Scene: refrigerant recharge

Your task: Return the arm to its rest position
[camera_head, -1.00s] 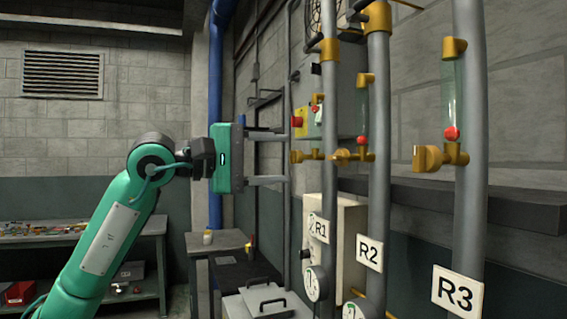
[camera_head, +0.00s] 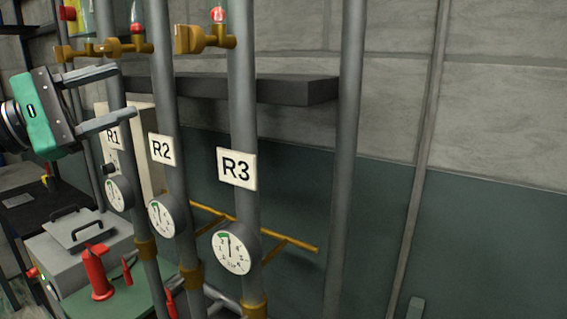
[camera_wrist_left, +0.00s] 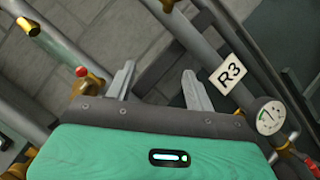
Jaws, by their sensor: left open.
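My left gripper (camera_head: 112,97) is at the left of the head view, a green body with two grey fingers spread apart and nothing between them. It is in front of the R1 pipe (camera_head: 112,62), near the R1 label (camera_head: 113,138). I cannot tell whether it touches the pipe. My right gripper is in neither view.
The R2 pipe (camera_head: 162,90) and R3 pipe (camera_head: 242,120) carry gauges (camera_head: 232,252) and brass valves (camera_head: 205,38). A dark shelf (camera_head: 290,90) runs behind them. A grey lidded box (camera_head: 75,245) and a red tool (camera_head: 97,272) are lower left.

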